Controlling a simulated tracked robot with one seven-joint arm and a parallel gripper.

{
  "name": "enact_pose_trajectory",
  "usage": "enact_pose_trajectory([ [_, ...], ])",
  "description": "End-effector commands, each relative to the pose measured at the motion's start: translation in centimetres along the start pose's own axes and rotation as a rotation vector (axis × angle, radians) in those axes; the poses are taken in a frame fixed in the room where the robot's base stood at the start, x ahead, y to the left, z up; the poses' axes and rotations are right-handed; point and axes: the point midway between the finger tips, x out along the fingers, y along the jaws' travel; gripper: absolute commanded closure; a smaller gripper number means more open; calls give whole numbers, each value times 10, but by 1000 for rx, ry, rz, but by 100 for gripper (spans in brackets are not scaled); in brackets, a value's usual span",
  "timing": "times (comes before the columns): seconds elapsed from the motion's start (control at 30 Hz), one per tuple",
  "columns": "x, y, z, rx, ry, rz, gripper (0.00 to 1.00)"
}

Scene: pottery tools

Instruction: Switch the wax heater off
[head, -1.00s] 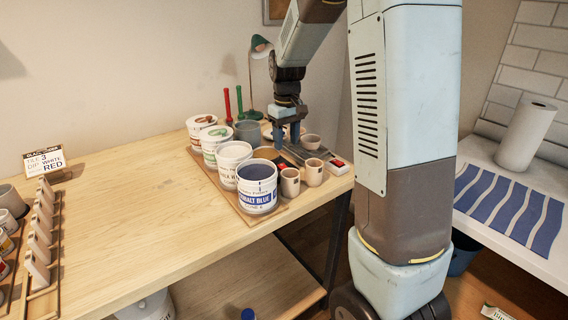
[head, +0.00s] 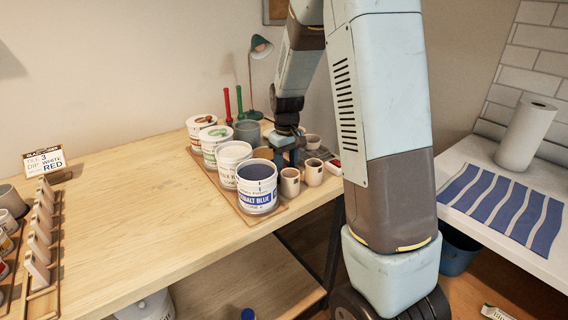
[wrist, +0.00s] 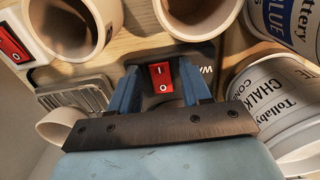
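In the wrist view a dark panel (wrist: 206,52) has a red rocker switch (wrist: 161,77) marked I and O. A partly hidden label starting with W is beside the switch, so this looks like the wax heater. My gripper (wrist: 159,84) is open, with one blue finger on each side of this switch. I cannot tell whether the fingers touch it, or which way the rocker is tipped. In the head view my gripper (head: 286,157) points down among the pots, and the switch is hidden there.
A second red switch (wrist: 13,43) is on a white housing at the wrist view's upper left, by a grey ridged plate (wrist: 75,95). Clay cups (wrist: 75,28) and the Chalk tub (wrist: 275,105) stand close around. The Cobalt Blue tub (head: 257,190) is nearest the table's front. The table's middle is clear.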

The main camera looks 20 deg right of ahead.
Motion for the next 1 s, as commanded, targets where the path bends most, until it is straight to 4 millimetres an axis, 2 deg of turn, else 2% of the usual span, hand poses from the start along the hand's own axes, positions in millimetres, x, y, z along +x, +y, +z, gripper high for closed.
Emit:
enact_pose_trajectory([
  [0.07, 0, 0, 0, 0, 0, 0, 60],
  [0.47, 0, 0, 0, 0, 0, 0, 99],
  [0.67, 0, 0, -1, -1, -11, -1, 100],
  [1.0, -1, 0, -7, -2, -197, -1, 100],
])
